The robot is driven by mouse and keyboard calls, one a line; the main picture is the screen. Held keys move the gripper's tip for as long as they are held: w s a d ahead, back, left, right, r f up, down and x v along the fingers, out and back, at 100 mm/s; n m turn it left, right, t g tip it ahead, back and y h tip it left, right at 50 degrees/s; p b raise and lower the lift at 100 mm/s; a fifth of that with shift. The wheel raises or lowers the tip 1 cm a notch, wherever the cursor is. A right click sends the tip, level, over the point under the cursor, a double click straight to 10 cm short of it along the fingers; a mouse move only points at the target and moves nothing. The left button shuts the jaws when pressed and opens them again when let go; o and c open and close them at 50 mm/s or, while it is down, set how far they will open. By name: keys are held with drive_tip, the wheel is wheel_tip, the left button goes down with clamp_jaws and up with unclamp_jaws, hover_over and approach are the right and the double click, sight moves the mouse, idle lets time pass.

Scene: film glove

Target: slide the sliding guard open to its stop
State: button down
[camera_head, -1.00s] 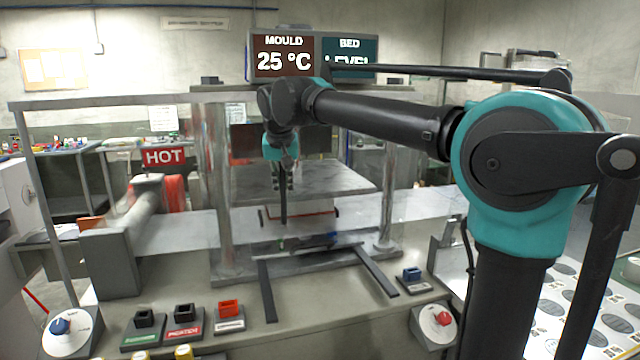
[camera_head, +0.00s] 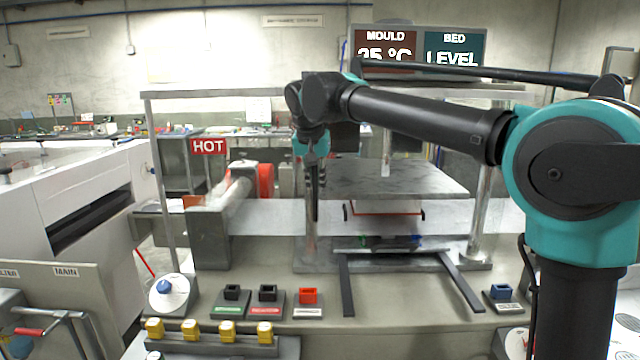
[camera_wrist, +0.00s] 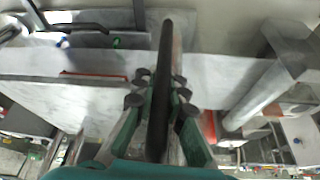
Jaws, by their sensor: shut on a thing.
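A dark upright bar (camera_head: 315,200), which looks like the handle of the sliding guard, stands in front of the press's left pillar. My gripper (camera_head: 312,165) is shut on it. In the wrist view the bar (camera_wrist: 163,60) runs between the fingers of my gripper (camera_wrist: 160,98). The guard's panel is see-through and its edges are hard to make out. A pale top rail (camera_head: 230,93) runs across the front of the press, with a thin post (camera_head: 160,190) at its left end. I cannot tell where the guard's stop is.
The grey press platen (camera_head: 390,180) is right of my gripper.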

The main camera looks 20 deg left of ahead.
drive_tip(key=shift+s+a, duration=0.1)
drive_tip(key=shift+a, duration=0.1)
drive_tip(key=c, duration=1.5)
unclamp_jaws()
drive_tip(key=shift+a, duration=0.1)
drive_tip(key=shift+c, duration=0.2)
drive_tip(key=shift+r, duration=0.1)
drive_tip(key=v, duration=1.1)
drive_tip(key=shift+s+r, duration=0.25)
drive_tip(key=shift+r, duration=0.1)
